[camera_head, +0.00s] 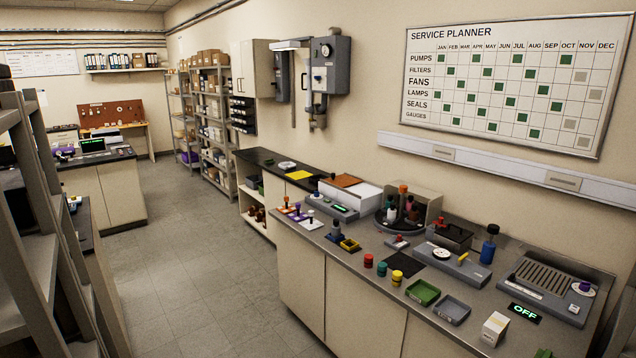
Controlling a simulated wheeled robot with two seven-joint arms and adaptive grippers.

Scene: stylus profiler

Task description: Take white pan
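No thing is plainly recognisable as the white pan. Several small white round pieces show in the head view. One white round piece (442,253) lies on a grey instrument (460,270) in the middle of the grey counter. A white dish (577,293) with a purple knob-like thing on it sits on the slatted grey unit at the right. A flat white round piece (287,165) lies on the dark bench farther back. Which of these is the pan, I cannot tell. Neither of my grippers is in view.
The grey counter (375,289) carries red, green and yellow cylinders, a green tray (422,292), a grey tray (452,310), a white box (494,328) and an "OFF" display (524,312). Open tiled floor (190,270) lies left of it. A grey shelf rack (35,230) stands at the left edge.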

